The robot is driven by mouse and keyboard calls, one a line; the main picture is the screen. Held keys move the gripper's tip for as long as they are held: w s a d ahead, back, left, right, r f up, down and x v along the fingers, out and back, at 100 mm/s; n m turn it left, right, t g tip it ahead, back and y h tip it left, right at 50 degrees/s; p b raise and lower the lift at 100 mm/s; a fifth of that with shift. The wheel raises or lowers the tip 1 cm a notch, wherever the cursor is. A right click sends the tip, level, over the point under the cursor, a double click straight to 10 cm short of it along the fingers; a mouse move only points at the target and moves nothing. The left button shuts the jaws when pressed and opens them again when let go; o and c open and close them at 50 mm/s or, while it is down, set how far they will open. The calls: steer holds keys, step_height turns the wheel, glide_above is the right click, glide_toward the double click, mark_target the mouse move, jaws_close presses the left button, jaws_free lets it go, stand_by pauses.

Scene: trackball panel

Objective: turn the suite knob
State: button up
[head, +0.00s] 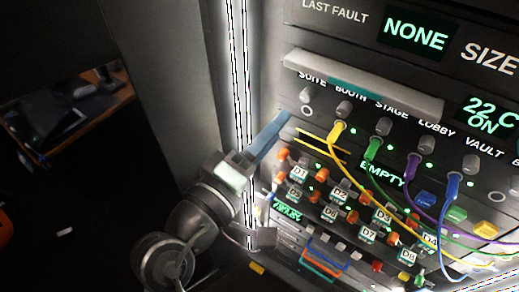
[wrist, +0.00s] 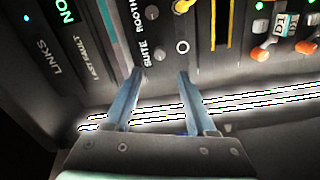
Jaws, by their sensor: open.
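The suite knob (head: 307,95) is a small grey knob under the SUITE label, at the left end of the panel's knob row. In the wrist view the suite knob (wrist: 161,55) shows just beyond the fingertips, roughly in line with the gap. My gripper (wrist: 160,74) has two blue-grey fingers spread apart with nothing between them. In the head view my gripper (head: 285,117) reaches in from the lower left, its tips beside the panel's left edge, near the knob. No contact with the knob shows.
A grey bar (head: 362,84) juts out above the knob labels. A white ring socket (head: 307,112) lies below the suite knob. The yellow cable (head: 338,129) plugs in at the booth column, with other cables to the right. A bright light strip (head: 241,70) runs beside the panel.

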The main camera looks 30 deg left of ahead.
steer(key=s, duration=0.3)
steer(key=shift+s+b, duration=0.3)
steer(key=shift+s, duration=0.05)
